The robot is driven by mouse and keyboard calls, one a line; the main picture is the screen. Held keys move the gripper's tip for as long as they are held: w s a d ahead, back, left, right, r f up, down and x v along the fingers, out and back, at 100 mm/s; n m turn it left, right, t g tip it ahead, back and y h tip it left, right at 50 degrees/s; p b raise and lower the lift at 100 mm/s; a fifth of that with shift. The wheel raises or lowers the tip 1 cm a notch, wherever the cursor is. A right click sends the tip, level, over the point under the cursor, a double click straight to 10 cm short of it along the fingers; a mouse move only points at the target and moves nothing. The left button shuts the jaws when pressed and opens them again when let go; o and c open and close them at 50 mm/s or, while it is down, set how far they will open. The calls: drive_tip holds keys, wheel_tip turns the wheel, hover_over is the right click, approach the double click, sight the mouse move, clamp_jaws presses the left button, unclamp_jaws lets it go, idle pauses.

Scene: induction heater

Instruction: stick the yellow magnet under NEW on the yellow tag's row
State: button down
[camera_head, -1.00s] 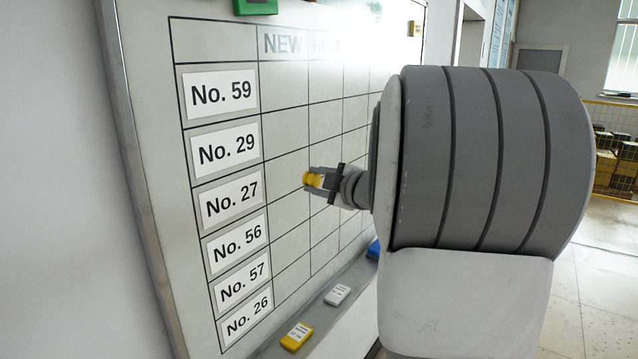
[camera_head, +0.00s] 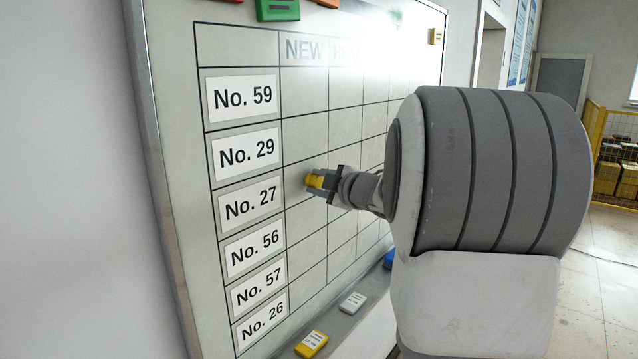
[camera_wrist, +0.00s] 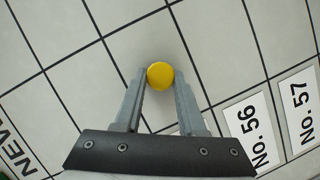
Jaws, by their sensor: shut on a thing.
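The yellow magnet (camera_head: 314,181) is a small round piece held between the fingertips of my gripper (camera_head: 322,183), close in front of the board; I cannot tell if it touches. In the wrist view the magnet (camera_wrist: 160,75) sits at the tips of my gripper (camera_wrist: 160,88), over the grid. In the head view it appears near the NEW column, about level with the No. 27 row. The NEW heading (camera_head: 304,49) tops the first column. The yellow tag (camera_head: 311,344) lies on the ledge below the board, its writing too small to read. The whiteboard (camera_head: 172,150) carries row labels No. 59 to No. 26.
A white tag (camera_head: 352,303) and a blue item (camera_head: 389,259) are on the ledge. A green tag (camera_head: 277,9) is on the board's top edge. A small yellowish piece (camera_head: 435,36) is at the upper right. My arm hides the board's right part.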

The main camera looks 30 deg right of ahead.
drive_tip(key=shift+w, duration=0.15)
drive_tip(key=shift+c, duration=2.1)
unclamp_jaws()
drive_tip(key=shift+r, duration=0.1)
